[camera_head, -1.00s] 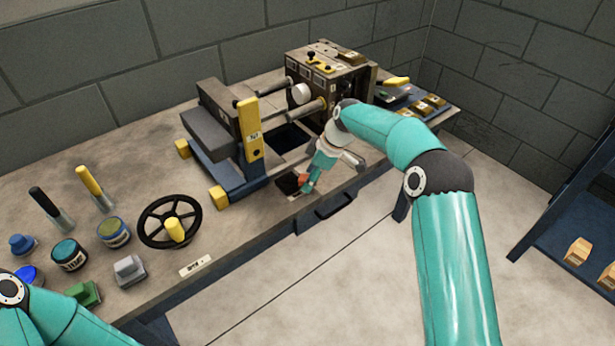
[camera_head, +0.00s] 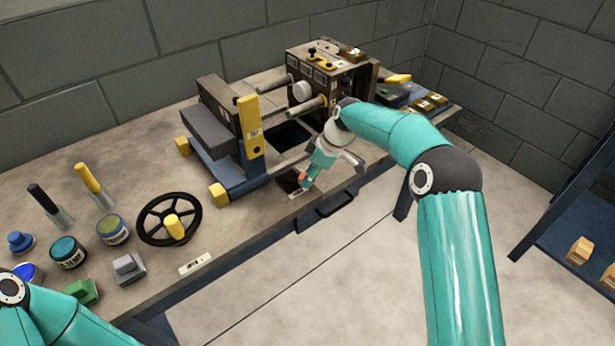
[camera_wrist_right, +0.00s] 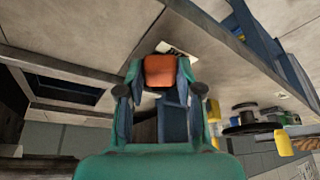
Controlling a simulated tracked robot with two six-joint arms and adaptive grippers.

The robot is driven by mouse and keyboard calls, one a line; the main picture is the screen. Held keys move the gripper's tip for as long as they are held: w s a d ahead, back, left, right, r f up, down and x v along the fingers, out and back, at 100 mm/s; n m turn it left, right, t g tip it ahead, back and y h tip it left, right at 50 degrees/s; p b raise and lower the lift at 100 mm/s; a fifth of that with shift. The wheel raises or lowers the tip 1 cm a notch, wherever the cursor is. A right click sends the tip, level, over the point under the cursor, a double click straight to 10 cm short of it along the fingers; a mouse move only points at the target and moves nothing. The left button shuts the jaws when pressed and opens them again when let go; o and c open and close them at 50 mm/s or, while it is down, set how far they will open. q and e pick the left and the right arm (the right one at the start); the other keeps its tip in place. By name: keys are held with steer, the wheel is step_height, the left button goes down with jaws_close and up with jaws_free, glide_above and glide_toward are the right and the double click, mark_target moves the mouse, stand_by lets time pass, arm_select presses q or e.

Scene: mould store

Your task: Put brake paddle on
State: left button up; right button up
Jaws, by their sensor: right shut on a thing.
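My right gripper (camera_head: 308,176) is at the front edge of the bench, pointing down. In the right wrist view the gripper (camera_wrist_right: 160,90) is shut on an orange-red block, which I take to be the brake paddle (camera_wrist_right: 159,71). In the head view only a small bit of the paddle (camera_head: 303,176) shows at the fingertips. It is over a dark plate (camera_head: 287,183) on the bench, with a small white label in front. The gripper hides most of the paddle, and I cannot tell its tilt. Of my left arm, only links show at lower left; its gripper is out of view.
A machine with a yellow upright post (camera_head: 251,128) and grey block stands behind, left of a brown control box (camera_head: 328,75). A black handwheel (camera_head: 169,219), jars and handled tools stand at left. A drawer handle (camera_head: 327,206) is below the bench edge.

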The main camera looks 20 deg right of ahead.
steer(key=m, duration=0.1)
steer(key=s+m+b, duration=0.1)
steer(key=a+m+b, duration=0.1)
steer(key=shift+s+f+t+h, duration=0.25)
steer(key=shift+s+t+h, duration=0.05)
steer(key=shift+h, duration=0.1)
jaws_close()
steer(key=a+m+b, duration=0.1)
steer(key=m, duration=0.1)
steer(key=s+a+m+t+h+b, duration=0.1)
steer(key=m+b, duration=0.1)
steer(key=shift+h, duration=0.3)
steer(key=a+m+b, duration=0.1)
steer(key=m, duration=0.1)
steer(key=m+h+b, duration=0.1)
steer(key=m, duration=0.1)
steer(key=shift+s+a, duration=0.15)
steer(key=shift+a, duration=0.25)
steer(key=shift+a+m+h+b, duration=0.6)
steer(key=shift+m+h+b, duration=0.1)
steer(key=shift+m, duration=0.5)
steer(key=shift+a+m+h, duration=0.3)
steer(key=shift+a+m, duration=0.2)
steer(key=shift+m, duration=0.4)
steer(key=o, duration=1.1)
jaws_free()
steer(key=shift+r, duration=0.15)
steer(key=shift+o, duration=0.2)
steer(key=shift+w, duration=0.2)
